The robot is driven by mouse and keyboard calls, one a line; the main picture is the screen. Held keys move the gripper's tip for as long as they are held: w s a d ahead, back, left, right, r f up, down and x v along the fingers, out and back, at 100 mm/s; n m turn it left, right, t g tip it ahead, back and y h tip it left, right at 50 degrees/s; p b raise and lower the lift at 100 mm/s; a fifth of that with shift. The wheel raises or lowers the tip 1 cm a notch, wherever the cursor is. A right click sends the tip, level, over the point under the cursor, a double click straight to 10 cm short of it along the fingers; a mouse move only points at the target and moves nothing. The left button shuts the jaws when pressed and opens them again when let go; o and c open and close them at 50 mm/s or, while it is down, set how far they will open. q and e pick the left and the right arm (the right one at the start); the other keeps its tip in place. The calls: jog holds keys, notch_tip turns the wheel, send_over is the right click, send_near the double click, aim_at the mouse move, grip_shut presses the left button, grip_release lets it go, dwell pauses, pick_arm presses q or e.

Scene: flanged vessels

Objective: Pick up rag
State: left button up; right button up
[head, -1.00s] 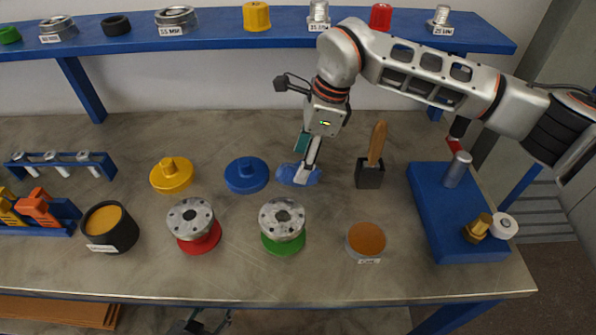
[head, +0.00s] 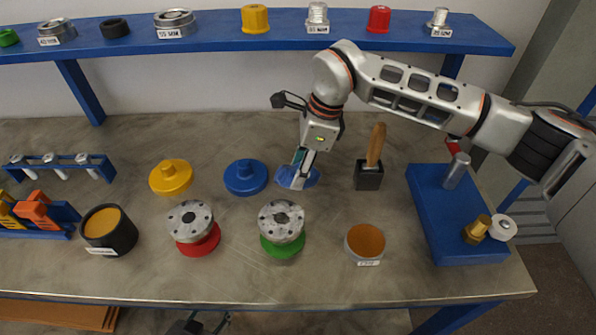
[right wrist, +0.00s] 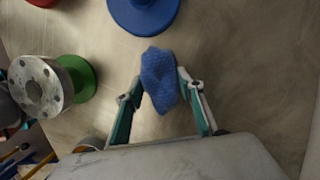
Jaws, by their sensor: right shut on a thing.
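The rag is a small blue crumpled cloth (head: 312,178) on the table between the blue flanged piece and the brush holder. In the right wrist view the rag (right wrist: 159,80) sits between the two fingers. My right gripper (head: 298,180) points down at the rag and is shut on it, with fingers touching both sides; it also shows in the right wrist view (right wrist: 160,90). I cannot tell whether the rag is clear of the table. Part of it is hidden behind the fingers in the head view.
A blue flanged piece (head: 245,177) stands just left of the rag. A brush (head: 376,146) stands in a dark holder (head: 368,178) to the right. In front are a metal-topped green vessel (head: 281,224) and an orange-filled tin (head: 365,243). A blue tray (head: 458,235) is farther right.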

jog(key=shift+r, duration=0.15)
notch_tip(320, 180, up, 20)
dwell(0.5)
jog(key=shift+o, duration=0.6)
